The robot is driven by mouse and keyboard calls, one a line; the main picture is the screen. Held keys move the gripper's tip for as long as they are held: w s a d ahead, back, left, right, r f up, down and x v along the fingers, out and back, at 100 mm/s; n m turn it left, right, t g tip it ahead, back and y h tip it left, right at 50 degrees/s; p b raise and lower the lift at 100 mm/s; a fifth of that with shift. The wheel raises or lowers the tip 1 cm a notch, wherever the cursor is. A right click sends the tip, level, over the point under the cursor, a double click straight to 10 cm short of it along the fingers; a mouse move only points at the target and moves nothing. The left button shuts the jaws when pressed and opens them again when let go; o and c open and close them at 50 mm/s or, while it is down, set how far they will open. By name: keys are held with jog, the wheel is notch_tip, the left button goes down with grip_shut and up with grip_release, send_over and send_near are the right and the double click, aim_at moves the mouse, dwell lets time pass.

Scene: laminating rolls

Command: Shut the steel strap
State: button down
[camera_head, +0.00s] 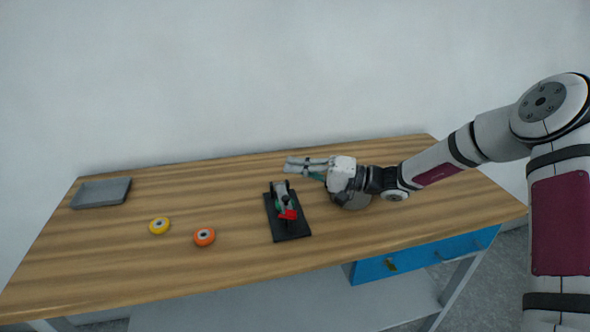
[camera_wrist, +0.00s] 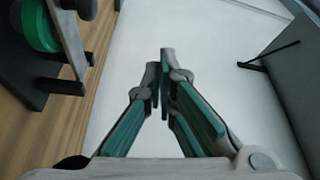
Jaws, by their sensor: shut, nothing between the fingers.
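A laminating fixture with a black base (camera_head: 290,230) lies near the middle of the table. It carries a green roll (camera_head: 279,205), a grey metal piece (camera_head: 281,187) that looks like the steel strap, and a red part (camera_head: 288,215) at its front. In the wrist view, the green roll (camera_wrist: 38,25) and a grey metal strip (camera_wrist: 68,38) beside it show at the upper left. I cannot tell how far the strap is open. My gripper (camera_head: 288,165) is shut and empty, above and behind the fixture, pointing left. Its fingertips (camera_wrist: 160,75) are apart from the fixture.
A grey tray (camera_head: 101,193) is at the far left. Blue drawers (camera_head: 420,255) are below the table's right side. The wall stands behind.

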jog(key=w+d, duration=0.3)
jog(key=d, duration=0.6)
jog(key=s+a+r+n+g+h+p, duration=0.1)
jog(key=s+r+g+h, duration=0.15)
jog(key=s+h, duration=0.45)
jog(key=s+a+r+n+g+h, duration=0.1)
jog(key=s+r+g+h, duration=0.15)
jog(key=s, duration=0.85)
jog(key=s+d+r+m+t+h+p, duration=0.1)
jog(key=s+d+r+t+h, duration=0.1)
jog(key=s, duration=0.6)
jog(key=s+d+r+m+t+h+p, duration=0.1)
jog(key=s+d+r+t+h, duration=0.1)
jog(key=s+d+r+h, duration=0.2)
jog(key=s+d+r+t+h+p, duration=0.1)
jog(key=s+d+r+t+h, duration=0.1)
jog(key=s+d, duration=0.6)
jog(key=s+r+h, duration=0.1)
jog(key=s, duration=0.3)
jog(key=shift+r+m+t, duration=0.25)
jog(key=shift+m+t, duration=0.15)
jog(key=shift+s+d, duration=0.1)
